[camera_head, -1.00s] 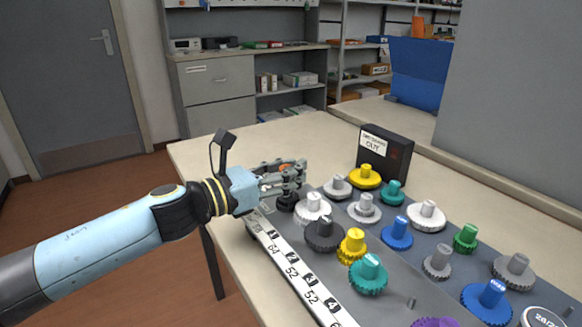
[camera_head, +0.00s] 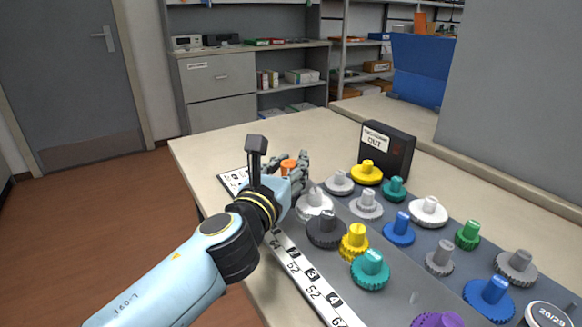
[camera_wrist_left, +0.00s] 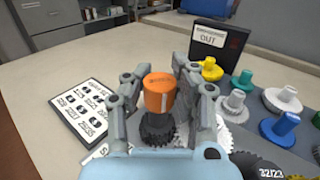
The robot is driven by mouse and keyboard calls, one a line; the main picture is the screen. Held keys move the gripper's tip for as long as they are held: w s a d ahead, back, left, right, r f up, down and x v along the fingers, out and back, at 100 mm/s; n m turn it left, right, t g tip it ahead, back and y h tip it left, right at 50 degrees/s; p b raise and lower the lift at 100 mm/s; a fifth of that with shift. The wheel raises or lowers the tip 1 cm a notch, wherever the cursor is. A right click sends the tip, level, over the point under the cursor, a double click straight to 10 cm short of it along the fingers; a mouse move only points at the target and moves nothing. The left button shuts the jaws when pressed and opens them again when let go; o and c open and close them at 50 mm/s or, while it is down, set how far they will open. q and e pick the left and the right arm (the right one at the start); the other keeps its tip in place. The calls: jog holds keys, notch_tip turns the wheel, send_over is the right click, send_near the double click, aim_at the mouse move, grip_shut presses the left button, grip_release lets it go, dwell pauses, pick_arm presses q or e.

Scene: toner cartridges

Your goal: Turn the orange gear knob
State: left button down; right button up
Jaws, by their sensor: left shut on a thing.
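The orange gear knob (camera_wrist_left: 159,95) is upright on a dark toothed gear (camera_wrist_left: 157,130) in the left wrist view. Only its orange top (camera_head: 288,167) shows in the head view, behind my wrist. My left gripper (camera_head: 293,172) is at the far left corner of the gear panel, with its fingers (camera_wrist_left: 157,92) on either side of the orange knob and shut on it. My right gripper is not in view.
Several coloured gears, such as a white one (camera_head: 314,203) and a yellow one (camera_head: 354,241), crowd the panel to the right. A black box marked OUT (camera_head: 387,150) stands behind. A printed card (camera_wrist_left: 80,112) lies left of the knob.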

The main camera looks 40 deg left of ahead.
pick_arm(q)
jog(key=shift+s+f+n+g+y+b, duration=0.15)
jog(key=shift+n+g+y+b, duration=0.15)
jog(key=shift+n+y, duration=0.4)
jog(key=shift+w+f+n+g+y+b, duration=0.1)
jog(key=shift+n+g+y+b, duration=0.2)
jog(key=shift+y, duration=0.6)
jog(key=shift+n+y, duration=0.3)
jog(key=c, duration=1.4)
grip_release()
jog(key=shift+s, duration=0.1)
jog(key=o, duration=0.4)
jog(key=shift+r, duration=0.15)
jog(key=shift+r, duration=0.1)
